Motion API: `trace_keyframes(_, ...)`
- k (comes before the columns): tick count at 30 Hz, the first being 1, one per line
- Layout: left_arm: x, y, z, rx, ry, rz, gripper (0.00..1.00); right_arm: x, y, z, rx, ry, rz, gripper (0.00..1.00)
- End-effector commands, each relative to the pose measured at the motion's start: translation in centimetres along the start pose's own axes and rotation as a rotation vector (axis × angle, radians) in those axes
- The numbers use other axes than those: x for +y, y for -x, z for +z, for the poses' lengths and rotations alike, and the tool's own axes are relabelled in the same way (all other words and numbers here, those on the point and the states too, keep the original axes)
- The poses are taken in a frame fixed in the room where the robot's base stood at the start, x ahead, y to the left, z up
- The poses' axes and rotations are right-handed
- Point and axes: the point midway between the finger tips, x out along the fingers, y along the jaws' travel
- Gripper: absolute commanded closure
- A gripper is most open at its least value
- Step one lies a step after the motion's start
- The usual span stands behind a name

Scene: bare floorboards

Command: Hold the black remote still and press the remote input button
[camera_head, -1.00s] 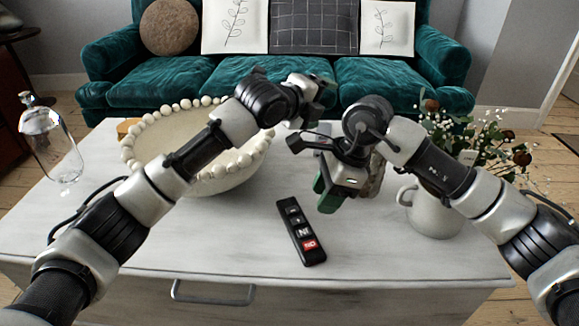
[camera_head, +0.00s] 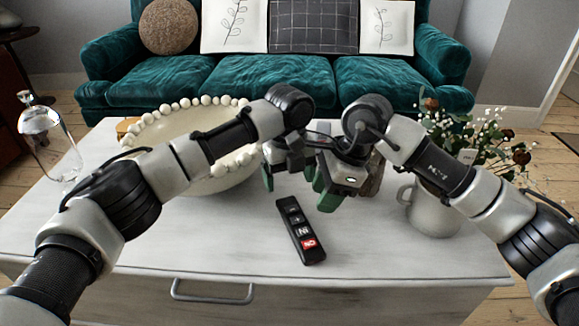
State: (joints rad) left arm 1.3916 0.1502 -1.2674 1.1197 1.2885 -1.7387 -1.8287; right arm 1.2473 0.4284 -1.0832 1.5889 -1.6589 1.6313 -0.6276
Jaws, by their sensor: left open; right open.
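The black remote (camera_head: 292,222) lies flat on the pale table, with a few buttons along its face, one of them red near its front end. My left gripper (camera_head: 287,174) is open and empty, pointing down above and behind the remote's far end. My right gripper (camera_head: 325,191) is open and empty, just right of the left one and above the table. Neither gripper touches the remote. The small button labels are hard to read, and the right gripper's fingers partly overlap each other in this view.
A cream beaded bowl (camera_head: 215,184) stands at the back left, partly behind my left arm. A glass bottle (camera_head: 58,150) is at the far left. A white jug (camera_head: 432,212) with flowers stands at the right, near my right arm. The table (camera_head: 220,245) around the remote is clear.

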Motion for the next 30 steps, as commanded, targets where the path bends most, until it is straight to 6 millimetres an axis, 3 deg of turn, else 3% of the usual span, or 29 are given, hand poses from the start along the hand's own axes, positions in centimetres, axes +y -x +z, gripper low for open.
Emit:
trace_keyframes(6, 0.1, -4.2, 0.0, 0.002, 0.002, 0.002, 0.17, 0.0, 0.0, 0.0, 0.000, 0.000, 0.000, 0.57)
trace_keyframes(12, 0.0, -7.0, 0.0, 0.000, 0.002, 0.000, 0.17, 0.0, 0.0, 0.0, 0.000, 0.000, 0.000, 0.57)
trace_keyframes(18, 0.0, -8.1, 0.0, -0.001, 0.002, -0.001, 0.17, 0.0, 0.0, 0.0, 0.000, 0.000, 0.000, 0.57)
trace_keyframes(26, 0.0, -8.1, 0.0, -0.002, 0.001, -0.002, 0.17, 0.0, 0.0, 0.0, 0.000, 0.000, 0.000, 0.57)
trace_keyframes(30, 0.0, -8.1, 0.0, -0.002, 0.001, -0.002, 0.38, 0.0, 0.0, 0.0, 0.000, 0.000, 0.000, 0.57)
